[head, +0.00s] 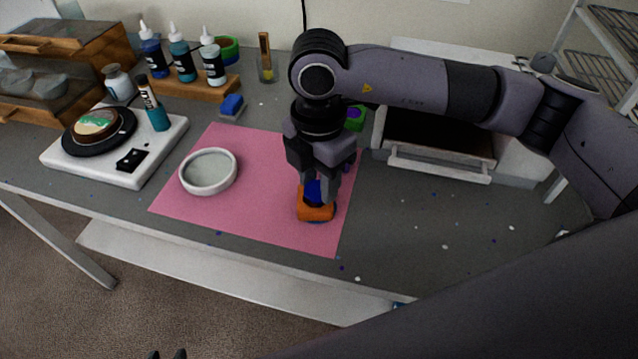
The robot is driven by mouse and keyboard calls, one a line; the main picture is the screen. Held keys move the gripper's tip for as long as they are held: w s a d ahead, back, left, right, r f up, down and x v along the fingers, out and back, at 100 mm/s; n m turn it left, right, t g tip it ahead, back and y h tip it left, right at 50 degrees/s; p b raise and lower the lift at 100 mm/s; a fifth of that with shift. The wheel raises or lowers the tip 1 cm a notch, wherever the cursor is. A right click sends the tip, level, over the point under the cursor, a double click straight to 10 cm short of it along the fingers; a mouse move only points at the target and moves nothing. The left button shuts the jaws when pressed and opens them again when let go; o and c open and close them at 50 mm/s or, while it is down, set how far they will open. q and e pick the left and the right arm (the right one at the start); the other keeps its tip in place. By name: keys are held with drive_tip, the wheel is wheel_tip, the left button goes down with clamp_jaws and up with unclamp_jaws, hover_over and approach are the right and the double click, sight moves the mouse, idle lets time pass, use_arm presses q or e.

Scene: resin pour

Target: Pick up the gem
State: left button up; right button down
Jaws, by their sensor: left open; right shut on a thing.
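A dark blue piece (313,192), which looks like the gem, sits between the fingers of my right gripper (318,195). The gripper points down and is shut on it. An orange block or holder (316,211) is directly under the blue piece, near the right side of the pink mat (270,215). I cannot tell whether the blue piece rests in the orange holder or just above it. The fingers hide part of both. Only the fingertips of my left gripper (167,354) show at the bottom edge, apart and empty, away from the table.
A white round dish (208,172) is on the mat's left. A white scale-like device (145,167) with a black disc stands further left. Bottles (213,62) in a wooden rack and a blue block (232,104) are behind. A white oven-like box (440,165) is at right.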

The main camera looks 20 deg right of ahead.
sight(319, 187)
wheel_tip(319, 187, up, 19)
drive_tip(key=shift+f+b, duration=0.2)
drive_tip(key=shift+b, duration=0.2)
